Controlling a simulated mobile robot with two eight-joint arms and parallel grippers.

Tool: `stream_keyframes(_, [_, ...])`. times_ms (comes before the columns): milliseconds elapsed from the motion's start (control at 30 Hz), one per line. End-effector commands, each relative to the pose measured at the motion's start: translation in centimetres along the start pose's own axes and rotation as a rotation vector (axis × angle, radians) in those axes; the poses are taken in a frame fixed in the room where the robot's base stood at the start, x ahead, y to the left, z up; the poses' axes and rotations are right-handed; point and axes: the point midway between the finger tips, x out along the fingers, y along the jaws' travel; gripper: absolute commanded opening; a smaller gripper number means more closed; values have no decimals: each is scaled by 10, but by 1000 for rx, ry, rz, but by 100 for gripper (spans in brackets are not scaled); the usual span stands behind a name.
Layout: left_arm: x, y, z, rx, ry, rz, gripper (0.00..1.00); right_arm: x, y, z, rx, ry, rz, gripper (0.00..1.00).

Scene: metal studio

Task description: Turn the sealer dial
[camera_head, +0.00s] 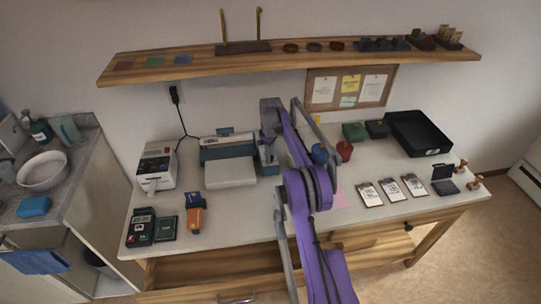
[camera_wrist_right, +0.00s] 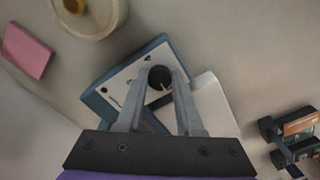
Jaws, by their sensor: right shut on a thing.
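The sealer (camera_head: 228,152) is a blue and grey bench machine with a pale plate in front, at the middle left of the table. In the right wrist view its blue-edged control panel (camera_wrist_right: 117,88) lies below my right gripper (camera_wrist_right: 159,88). The round black dial (camera_wrist_right: 160,76) sits on that panel, between the two fingertips. My right gripper (camera_head: 268,160) also shows at the sealer's right end in the head view, with its fingers pointing down. It is shut on the dial. In the head view the dial is hidden. My left gripper is not in view.
A white label printer (camera_head: 157,166) stands left of the sealer, with a black cord behind it. A red object (camera_head: 344,150) is close right of my arm. A wooden shelf (camera_head: 200,65) hangs above the table.

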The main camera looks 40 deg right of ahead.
Motion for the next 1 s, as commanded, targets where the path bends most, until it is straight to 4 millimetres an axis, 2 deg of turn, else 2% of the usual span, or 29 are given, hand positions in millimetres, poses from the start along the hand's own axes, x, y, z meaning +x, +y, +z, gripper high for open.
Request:
stream_keyframes(633, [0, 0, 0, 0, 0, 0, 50, -1, 1, 0, -54, 1, 1, 0])
stream_keyframes(667, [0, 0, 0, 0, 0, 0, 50, -1, 1, 0, -53, 1, 1, 37])
stream_keyframes(800, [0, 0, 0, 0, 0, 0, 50, -1, 0, 0, -53, 1, 1, 63])
stream_keyframes(833, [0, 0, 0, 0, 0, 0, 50, 0, 0, 0, -53, 1, 1, 66])
stream_keyframes(1000, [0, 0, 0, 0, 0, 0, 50, 0, 0, 0, -52, 1, 1, 66])
